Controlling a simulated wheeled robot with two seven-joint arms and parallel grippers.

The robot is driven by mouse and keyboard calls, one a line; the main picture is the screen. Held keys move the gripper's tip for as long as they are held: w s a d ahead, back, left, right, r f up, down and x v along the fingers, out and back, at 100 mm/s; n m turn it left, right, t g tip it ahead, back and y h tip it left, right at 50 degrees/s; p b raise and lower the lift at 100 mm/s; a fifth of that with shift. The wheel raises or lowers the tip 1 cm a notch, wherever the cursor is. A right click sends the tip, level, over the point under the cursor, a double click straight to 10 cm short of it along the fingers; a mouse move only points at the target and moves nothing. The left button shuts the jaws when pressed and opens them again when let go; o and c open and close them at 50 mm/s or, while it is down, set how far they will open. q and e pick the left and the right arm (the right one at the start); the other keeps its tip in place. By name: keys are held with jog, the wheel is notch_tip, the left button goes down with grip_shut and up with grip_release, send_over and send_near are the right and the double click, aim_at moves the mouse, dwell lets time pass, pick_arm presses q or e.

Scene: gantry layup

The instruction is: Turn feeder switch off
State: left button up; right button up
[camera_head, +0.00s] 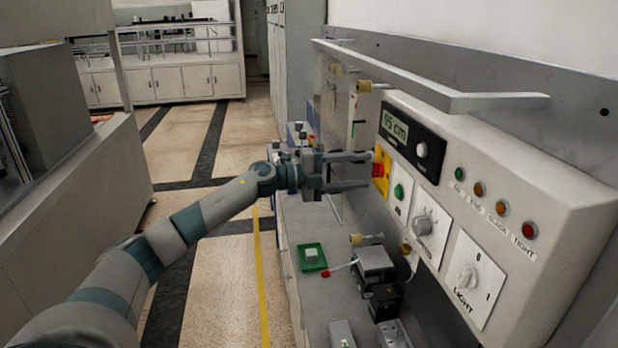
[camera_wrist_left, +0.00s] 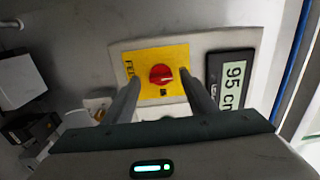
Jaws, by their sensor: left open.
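The feeder switch is a red rotary knob (camera_wrist_left: 160,75) on a yellow plate (camera_wrist_left: 170,56), lettered "FEE..." at one edge in the left wrist view. My left gripper (camera_head: 367,171) is open and points at the plate. In the left wrist view its two fingers (camera_wrist_left: 157,82) lie on either side of the knob, with yellow showing between. I cannot tell how deep the fingertips reach. My right gripper is out of view.
The panel carries a "95 cm" display (camera_head: 394,127), a green button (camera_head: 398,192), a round selector (camera_head: 424,225), a light switch (camera_head: 468,277) and several lamps. A rail (camera_head: 450,100) juts out above. Below, a bench (camera_head: 318,285) holds a green tray (camera_head: 311,257) and small black-and-grey devices (camera_head: 375,262).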

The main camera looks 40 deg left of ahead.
pick_arm(q)
jog(key=b+v, duration=0.8)
jog(key=v, duration=0.8)
jog(key=shift+b, duration=0.35)
